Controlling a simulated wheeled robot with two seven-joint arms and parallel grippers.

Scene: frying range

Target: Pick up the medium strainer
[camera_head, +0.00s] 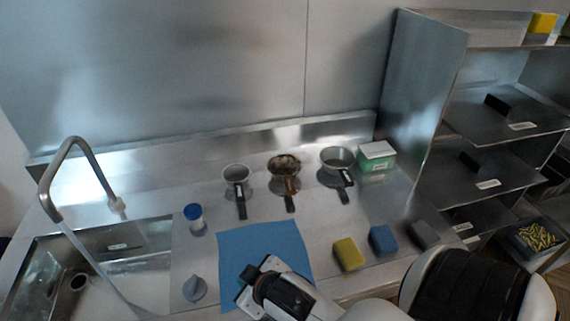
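Three strainers with dark handles stand in a row at the back of the steel counter. The left one (236,173) is silver, the middle one (283,164) is brown and looks soiled or filled, and the right one (337,158) is silver. Their sizes look close, so I cannot tell for sure which is the medium one. Their handles point toward the front. My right gripper (257,283) is over the blue cloth, in front of the strainers and apart from them. Its fingertips are not clear, and I see nothing held in it. My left gripper is not in view.
The blue cloth (258,242) lies at the front middle. Yellow (348,254), blue (382,239) and grey (424,234) sponges lie to its right. A blue-lidded jar (195,218), a grey knob-like item (194,288) and the sink (125,240) are left. A green-white box (377,160) stands beside the right strainer.

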